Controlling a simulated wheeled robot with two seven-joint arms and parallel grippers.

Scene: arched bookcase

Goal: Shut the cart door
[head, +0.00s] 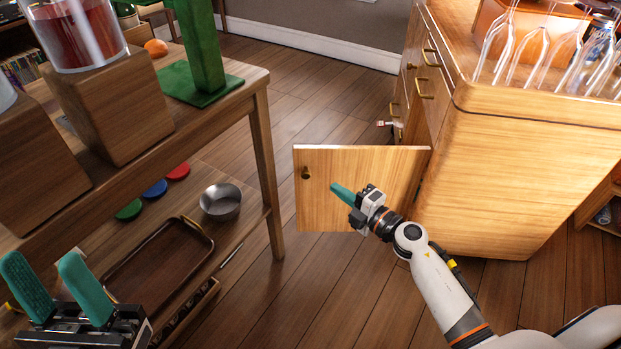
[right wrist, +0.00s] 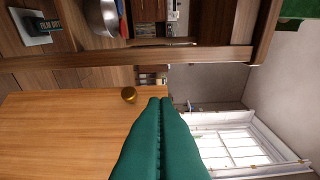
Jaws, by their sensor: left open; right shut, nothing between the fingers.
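The cart door (head: 330,208) is a light wooden panel with a dark round knob (head: 306,173). It stands swung out from the wooden cart (head: 510,185) on the right in the head view. My right gripper (head: 340,192) is shut and empty, in front of the door's face; I cannot tell whether it touches. In the right wrist view the green fingers (right wrist: 160,135) are together, with the door (right wrist: 65,130) on the left and its brass knob (right wrist: 128,95) near the fingertips. My left gripper (head: 55,285) is open and empty at the lower left.
A wooden shelf table (head: 262,140) stands left of the door, holding a jar of red liquid (head: 80,30) and a green stand (head: 200,80). Its lower shelf has a tray (head: 165,265) and a metal bowl (head: 220,202). Glasses (head: 540,45) stand on the cart. Floor between is clear.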

